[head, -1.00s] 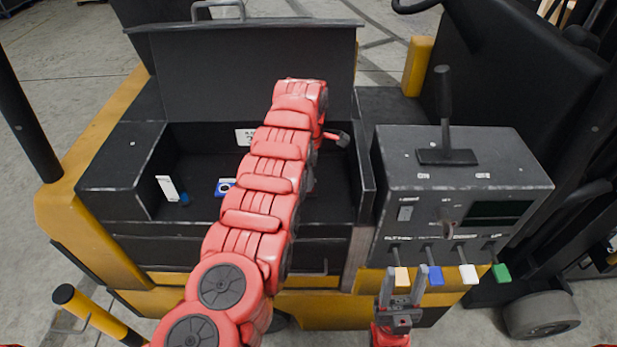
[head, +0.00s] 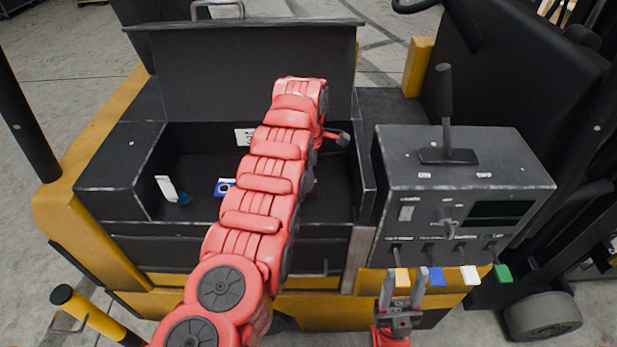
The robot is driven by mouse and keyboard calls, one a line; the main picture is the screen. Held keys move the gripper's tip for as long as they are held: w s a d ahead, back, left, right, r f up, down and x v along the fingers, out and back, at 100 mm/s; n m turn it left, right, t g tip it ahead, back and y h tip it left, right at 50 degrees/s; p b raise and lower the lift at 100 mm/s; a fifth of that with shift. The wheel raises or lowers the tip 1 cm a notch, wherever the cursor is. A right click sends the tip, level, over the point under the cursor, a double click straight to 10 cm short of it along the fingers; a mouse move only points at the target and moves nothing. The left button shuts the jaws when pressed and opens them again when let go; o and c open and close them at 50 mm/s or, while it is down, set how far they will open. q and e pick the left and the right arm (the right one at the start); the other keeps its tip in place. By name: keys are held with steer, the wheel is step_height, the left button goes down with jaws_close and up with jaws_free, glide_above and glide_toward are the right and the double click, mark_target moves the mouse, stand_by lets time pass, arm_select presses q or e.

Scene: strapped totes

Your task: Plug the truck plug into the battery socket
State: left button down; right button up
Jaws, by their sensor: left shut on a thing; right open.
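My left arm reaches over the open black battery compartment (head: 330,205) of the truck, and its wrist bends down there. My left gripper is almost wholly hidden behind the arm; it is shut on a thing. A small dark grey piece with a red part (head: 338,137) sticks out right of the wrist, and it may be part of the truck plug. I cannot make out the battery socket; the arm covers the compartment's middle. My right gripper (head: 405,285) is open and empty, with its fingers pointing up, in front of the control panel's lower edge.
The raised black lid (head: 230,75) stands behind the compartment. A white tag (head: 166,188) and a blue-and-white item (head: 224,187) are inside at the left. The grey control console (head: 460,180) has a tall lever (head: 444,100) and coloured tabs (head: 437,276).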

arm_select(q)
steer(key=shift+f+b, duration=0.4)
steer(key=shift+f, duration=0.2)
steer(key=shift+c, duration=2.3)
jaws_free()
steer(key=shift+r, duration=0.1)
steer(key=shift+r, duration=0.25)
step_height(320, 180, up, 5)
steer(key=shift+w+a+f+b, duration=0.1)
steer(key=shift+b, duration=0.75)
step_height(320, 180, up, 12)
steer(key=p, duration=1)
steer(key=shift+p, duration=0.35)
